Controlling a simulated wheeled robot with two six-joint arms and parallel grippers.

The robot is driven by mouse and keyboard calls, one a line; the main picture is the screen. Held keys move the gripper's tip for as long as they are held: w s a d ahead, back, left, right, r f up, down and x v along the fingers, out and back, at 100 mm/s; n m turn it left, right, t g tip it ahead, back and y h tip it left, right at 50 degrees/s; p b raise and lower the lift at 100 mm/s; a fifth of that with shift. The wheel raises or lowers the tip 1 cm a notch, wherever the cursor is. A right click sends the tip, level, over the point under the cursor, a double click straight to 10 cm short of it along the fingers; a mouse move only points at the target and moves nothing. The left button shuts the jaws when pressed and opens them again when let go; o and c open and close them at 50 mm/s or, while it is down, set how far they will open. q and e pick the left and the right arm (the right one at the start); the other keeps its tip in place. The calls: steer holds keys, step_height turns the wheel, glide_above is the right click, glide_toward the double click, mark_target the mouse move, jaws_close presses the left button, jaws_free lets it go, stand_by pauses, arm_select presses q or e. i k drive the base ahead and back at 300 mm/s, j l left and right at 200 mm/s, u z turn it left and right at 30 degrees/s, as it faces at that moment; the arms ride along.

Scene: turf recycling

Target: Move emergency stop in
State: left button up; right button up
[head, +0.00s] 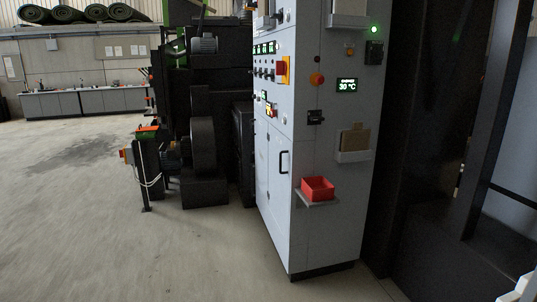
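A red and yellow switch (282,70) is at the edge of the cabinet's front face, left of the button. Another small red and yellow part (127,156) is on a dark stand at the left; its kind is too small to tell.
A red bin (317,189) sits on a small shelf jutting from the cabinet, below the button. A display (346,85) reads 30 °C. Dark machinery (205,130) stands behind the cabinet. The concrete floor (90,230) at the left is open.

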mark_target(320, 79)
steer(key=i+j+z, duration=0.3)
steer(key=i, duration=0.15)
steer(key=i+j+z, duration=0.35)
steer(key=i, duration=0.1)
